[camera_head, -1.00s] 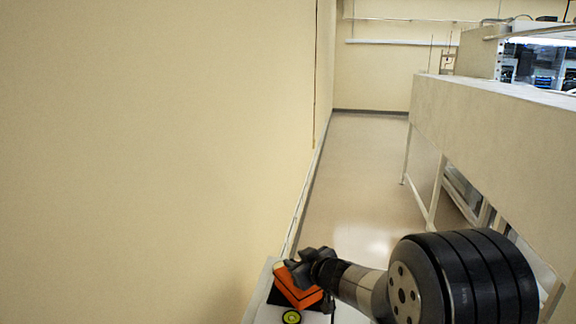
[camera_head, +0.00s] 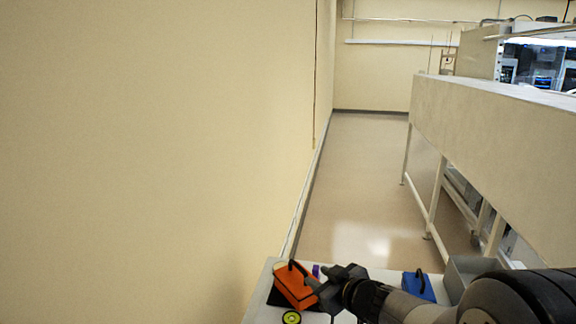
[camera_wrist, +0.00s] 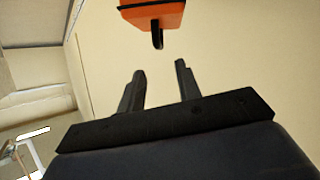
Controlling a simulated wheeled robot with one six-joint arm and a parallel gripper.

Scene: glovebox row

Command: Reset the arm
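My gripper (camera_head: 332,282) is at the bottom of the head view, above the white surface and just right of an orange box with a black handle (camera_head: 295,287). In the wrist view the two dark fingers of my gripper (camera_wrist: 160,82) stand apart with nothing between them. The orange box (camera_wrist: 153,14) shows at the top of the wrist view, beyond the fingertips and apart from them. My arm reaches in from the lower right of the head view and hides part of the surface.
The white surface (camera_head: 262,296) carries a round black and yellow-green item (camera_head: 291,317), a blue box (camera_head: 419,286) and a grey container (camera_head: 470,270). A beige wall (camera_head: 150,150) stands close on the left. A long bench (camera_head: 490,120) runs on the right. The aisle floor (camera_head: 350,180) is clear.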

